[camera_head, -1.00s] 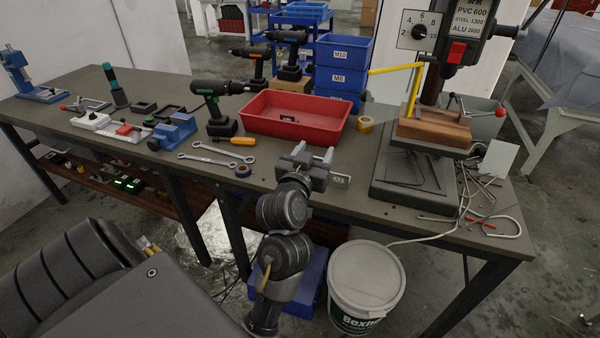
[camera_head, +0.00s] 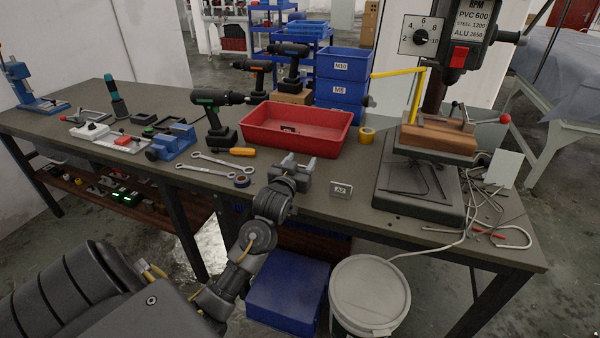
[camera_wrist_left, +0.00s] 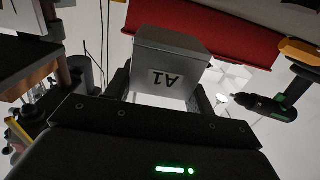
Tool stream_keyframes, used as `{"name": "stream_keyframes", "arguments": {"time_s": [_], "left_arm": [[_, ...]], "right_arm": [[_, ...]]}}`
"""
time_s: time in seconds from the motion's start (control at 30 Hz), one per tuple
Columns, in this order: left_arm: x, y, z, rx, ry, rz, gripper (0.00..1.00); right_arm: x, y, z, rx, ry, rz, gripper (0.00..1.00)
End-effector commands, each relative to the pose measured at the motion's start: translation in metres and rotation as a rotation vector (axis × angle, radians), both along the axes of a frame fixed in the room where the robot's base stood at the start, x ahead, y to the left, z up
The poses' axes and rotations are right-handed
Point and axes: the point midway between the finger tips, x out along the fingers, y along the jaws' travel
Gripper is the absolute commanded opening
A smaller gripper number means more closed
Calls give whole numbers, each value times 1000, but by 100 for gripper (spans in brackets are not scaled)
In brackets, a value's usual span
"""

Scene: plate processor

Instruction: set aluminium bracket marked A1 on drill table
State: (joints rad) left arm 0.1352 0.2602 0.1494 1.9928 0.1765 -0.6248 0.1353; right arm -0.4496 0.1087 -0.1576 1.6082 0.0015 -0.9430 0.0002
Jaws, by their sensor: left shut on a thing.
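The aluminium bracket marked A1 (camera_wrist_left: 172,60) is a grey metal piece held between the jaws of my left gripper (camera_wrist_left: 165,92), with its label upside down in the left wrist view. In the head view my left gripper (camera_head: 295,164) is over the bench's front edge, in front of the red tray; the bracket cannot be made out clearly there. The drill table (camera_head: 399,151) is to the right, under the drill head, with a wooden block (camera_head: 437,139) on it. A second bracket marked A2 (camera_head: 342,190) stands on the bench right of the gripper. My right gripper is not in view.
The drill has a yellow bar (camera_head: 417,92) and a red-knobbed lever (camera_head: 504,118). Loose rods and cable (camera_head: 500,225) lie right of the drill base.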

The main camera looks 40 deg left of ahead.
Motion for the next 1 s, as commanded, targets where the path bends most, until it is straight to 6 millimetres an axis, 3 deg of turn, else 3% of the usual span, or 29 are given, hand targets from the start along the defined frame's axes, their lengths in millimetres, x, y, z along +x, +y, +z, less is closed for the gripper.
{"name": "stream_keyframes", "arguments": {"time_s": [0.1,0.2,0.63,0.67,0.8,1.0], "left_arm": [[0,1,-22,0,4,0,30],[0,1,-30,1,1,0,30],[0,1,-36,1,1,0,30],[0,1,-35,1,1,0,58],[0,1,-35,1,1,0,76],[0,1,-35,1,1,0,76]], "right_arm": [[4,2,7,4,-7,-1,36],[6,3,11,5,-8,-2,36],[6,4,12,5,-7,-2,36],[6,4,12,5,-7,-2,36],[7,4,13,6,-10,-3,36],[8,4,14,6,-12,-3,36]]}}
